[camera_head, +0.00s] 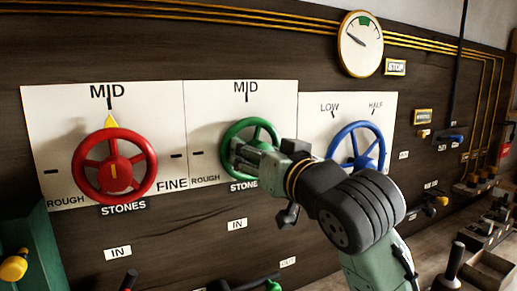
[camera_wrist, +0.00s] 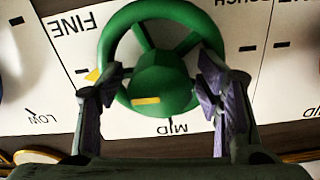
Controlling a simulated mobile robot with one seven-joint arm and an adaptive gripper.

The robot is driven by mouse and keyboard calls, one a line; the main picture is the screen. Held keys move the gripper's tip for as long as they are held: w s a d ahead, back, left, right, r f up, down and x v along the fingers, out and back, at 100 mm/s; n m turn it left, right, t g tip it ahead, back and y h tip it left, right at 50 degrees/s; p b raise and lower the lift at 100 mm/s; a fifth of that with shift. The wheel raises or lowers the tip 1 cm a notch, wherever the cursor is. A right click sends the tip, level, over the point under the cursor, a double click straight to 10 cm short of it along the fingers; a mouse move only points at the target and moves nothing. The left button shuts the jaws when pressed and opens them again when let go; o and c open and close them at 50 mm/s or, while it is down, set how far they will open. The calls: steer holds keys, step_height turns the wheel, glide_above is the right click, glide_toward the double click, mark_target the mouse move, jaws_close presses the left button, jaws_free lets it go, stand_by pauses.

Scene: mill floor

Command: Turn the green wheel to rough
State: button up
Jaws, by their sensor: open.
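The green wheel (camera_head: 238,138) is mounted on the middle white plate, partly hidden behind my gripper in the head view. In the wrist view, which is upside down, its rim, spokes and hub (camera_wrist: 160,80) show. A yellow pointer (camera_wrist: 93,75) sticks out at the rim by the FINE mark. The ROUGH mark (camera_wrist: 248,48) is on the opposite side, MID (camera_wrist: 165,127) between. My gripper (camera_wrist: 160,78) is open, its two fingers on opposite sides of the hub, overlapping the rim. I cannot tell whether they touch it.
A red wheel (camera_head: 115,166) is to the left, its yellow pointer at MID. A blue wheel (camera_head: 357,147) is close on the right, partly behind my arm. A gauge (camera_head: 361,43) and a STOP sign (camera_head: 396,67) are above. Levers and a green handle (camera_head: 273,285) are below.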

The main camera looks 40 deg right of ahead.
steer(key=c, duration=1.2)
steer(key=shift+o, duration=0.2)
